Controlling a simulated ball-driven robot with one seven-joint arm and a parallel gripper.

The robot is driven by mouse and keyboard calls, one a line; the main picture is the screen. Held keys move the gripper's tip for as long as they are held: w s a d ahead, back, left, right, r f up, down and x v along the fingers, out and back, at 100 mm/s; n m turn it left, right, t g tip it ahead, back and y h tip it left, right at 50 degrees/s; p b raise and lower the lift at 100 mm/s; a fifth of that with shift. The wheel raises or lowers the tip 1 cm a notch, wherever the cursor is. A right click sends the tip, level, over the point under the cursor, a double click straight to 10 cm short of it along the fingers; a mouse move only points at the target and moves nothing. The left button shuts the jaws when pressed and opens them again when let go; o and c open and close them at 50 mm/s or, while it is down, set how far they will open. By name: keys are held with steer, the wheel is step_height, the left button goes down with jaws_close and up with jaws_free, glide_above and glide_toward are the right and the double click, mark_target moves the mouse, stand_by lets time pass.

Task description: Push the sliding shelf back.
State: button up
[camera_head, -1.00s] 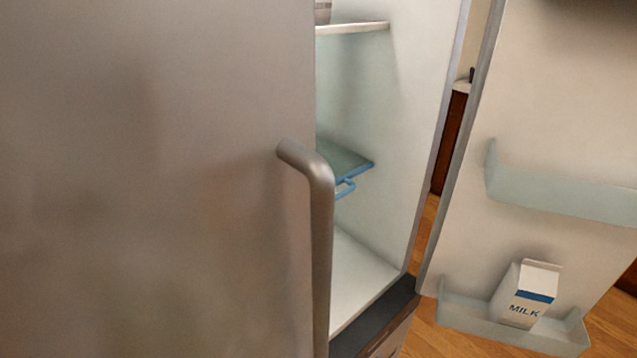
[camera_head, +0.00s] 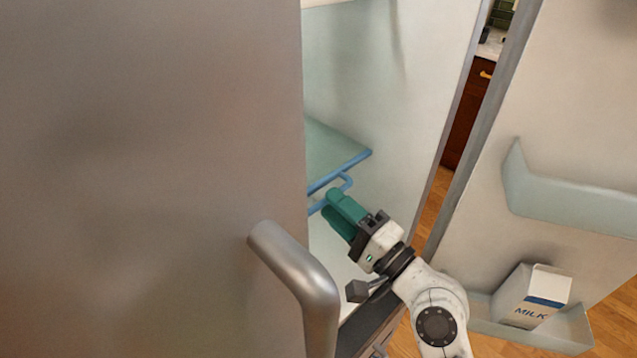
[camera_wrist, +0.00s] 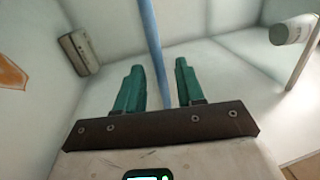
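The sliding shelf (camera_head: 332,152) is a pale green pane with a blue front edge and a blue loop handle (camera_head: 346,182), inside the fridge; the left door hides its left part. My gripper (camera_head: 335,203) has green fingers and is at the front of the shelf, close below the handle. In the head view I cannot tell whether it touches. In the wrist view my gripper (camera_wrist: 159,68) has its fingers apart, with a blue bar (camera_wrist: 149,35) passing in the gap between them. The bar looks narrower than the gap.
The open right door (camera_head: 580,90) carries bins and a milk carton (camera_head: 533,297). The wrist view also shows a grey box-like thing (camera_wrist: 80,52) and a white cylinder (camera_wrist: 292,30).

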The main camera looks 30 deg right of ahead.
steer(key=p+x, duration=0.1)
steer(key=x, duration=0.3)
steer(key=shift+w+a, duration=0.15)
steer(key=shift+w, duration=0.2)
steer(key=c, duration=0.7)
steer(key=shift+r, duration=0.1)
jaws_close()
